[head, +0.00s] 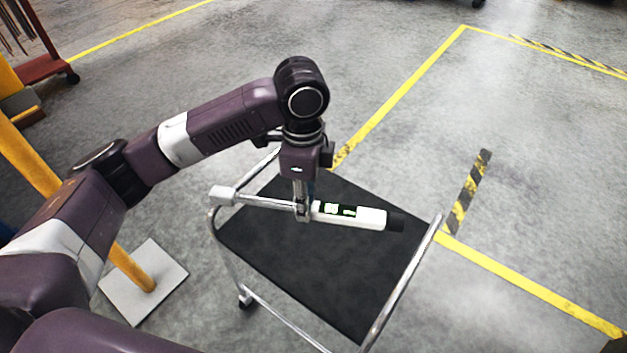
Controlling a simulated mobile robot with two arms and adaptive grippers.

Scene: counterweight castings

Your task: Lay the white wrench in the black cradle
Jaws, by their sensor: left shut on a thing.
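The white wrench (350,215) has a metal shaft, a pale head at its left end, a white body with a small green-and-black display, and a black end at the right. My left gripper (303,208) points down and is shut on it near the middle, where the shaft meets the white body. The wrench lies roughly level over a cart's black top; I cannot tell how high. I cannot make out a separate black cradle. My right gripper is not in view.
The cart's black top (330,270) is bare, with chrome rails (401,285) at its left and right ends. A yellow post (131,268) on a pale base plate stands to the left. A red wheeled rack (45,68) is at the far left. Floor to the right is clear.

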